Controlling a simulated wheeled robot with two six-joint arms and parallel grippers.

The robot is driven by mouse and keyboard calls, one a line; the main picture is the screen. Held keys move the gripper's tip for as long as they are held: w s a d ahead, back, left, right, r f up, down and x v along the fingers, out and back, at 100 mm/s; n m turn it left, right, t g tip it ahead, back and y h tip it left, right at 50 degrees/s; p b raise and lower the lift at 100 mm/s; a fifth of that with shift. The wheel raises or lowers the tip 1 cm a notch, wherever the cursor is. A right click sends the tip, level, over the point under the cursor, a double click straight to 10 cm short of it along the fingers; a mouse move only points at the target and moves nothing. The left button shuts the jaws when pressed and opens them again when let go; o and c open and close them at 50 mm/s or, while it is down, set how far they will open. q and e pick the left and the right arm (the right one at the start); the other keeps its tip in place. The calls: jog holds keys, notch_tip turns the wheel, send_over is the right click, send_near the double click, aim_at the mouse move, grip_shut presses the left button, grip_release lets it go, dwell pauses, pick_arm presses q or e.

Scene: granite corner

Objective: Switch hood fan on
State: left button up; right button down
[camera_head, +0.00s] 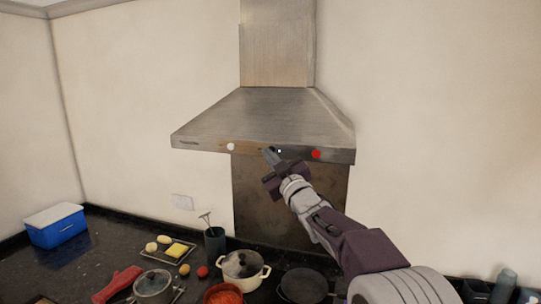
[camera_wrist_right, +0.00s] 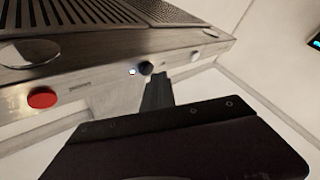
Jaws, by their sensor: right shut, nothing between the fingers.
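The metal range hood (camera_head: 262,112) hangs on the back wall. Its front strip carries a white round button (camera_head: 231,146) on the left and a red round button (camera_head: 316,154) on the right. Between them, a small dark knob (camera_wrist_right: 146,68) shows in the right wrist view, with a small bright light (camera_wrist_right: 132,72) beside it; the light (camera_head: 279,151) also shows in the head view. My right gripper (camera_head: 269,152) is shut and empty, its tips at the strip close to the knob. Whether they touch it I cannot tell. My left gripper is out of view.
Below is a dark counter with a cream pot (camera_head: 243,281), a black pan (camera_head: 304,286), a utensil holder (camera_head: 215,246), a food tray (camera_head: 170,251) and a blue box (camera_head: 56,227). The wall around the hood is clear.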

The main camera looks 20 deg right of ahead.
jog(key=shift+s, duration=0.1)
jog(key=s+a+b, duration=0.1)
jog(key=s+b, duration=0.1)
jog(key=s+a+b, duration=0.2)
jog(key=s, duration=0.1)
jog(key=shift+a, duration=0.2)
jog(key=shift+w, duration=0.1)
